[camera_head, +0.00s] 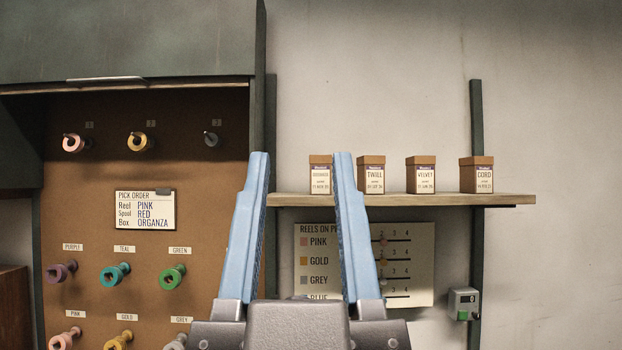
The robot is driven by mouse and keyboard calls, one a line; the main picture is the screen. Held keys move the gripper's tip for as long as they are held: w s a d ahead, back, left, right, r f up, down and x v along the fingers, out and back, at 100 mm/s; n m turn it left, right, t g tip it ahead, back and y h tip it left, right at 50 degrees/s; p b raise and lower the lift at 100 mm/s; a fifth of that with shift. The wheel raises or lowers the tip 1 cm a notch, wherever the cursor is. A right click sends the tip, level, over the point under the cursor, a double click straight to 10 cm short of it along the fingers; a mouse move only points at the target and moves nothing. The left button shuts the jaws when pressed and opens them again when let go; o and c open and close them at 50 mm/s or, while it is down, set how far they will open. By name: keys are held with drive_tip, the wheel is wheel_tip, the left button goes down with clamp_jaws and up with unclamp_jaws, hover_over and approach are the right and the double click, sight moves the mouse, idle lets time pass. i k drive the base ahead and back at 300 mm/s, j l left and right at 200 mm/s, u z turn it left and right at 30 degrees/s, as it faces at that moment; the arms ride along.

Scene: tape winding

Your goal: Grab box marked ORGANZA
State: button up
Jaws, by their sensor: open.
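Four labelled brown boxes stand in a row on a wooden shelf (430,199). The leftmost box (320,176) has a small, blurred label that looks like ORGANZA, though I cannot read it for certain; the others read TWILL (371,176), VELVET (420,176) and CORD (476,176). My gripper (301,158) has two blue fingers, spread apart and empty, pointing up and away toward the shelf. In the picture the leftmost box shows between the fingertips, near the right finger. The depth gap between them is hard to tell.
A brown pegboard (215,275) with coloured spools and a pick order card (145,210) listing Pink, Red, Organza is on the left. A reel chart (410,265) hangs below the shelf, partly hidden by my gripper. A small counter (463,303) is at right.

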sight(320, 165)
drive_tip(key=i+l+u, duration=0.3)
drive_tip(key=i+l, duration=0.15)
drive_tip(key=i+l+u, duration=0.3)
drive_tip(key=l, duration=0.2)
drive_tip(key=i, duration=0.05)
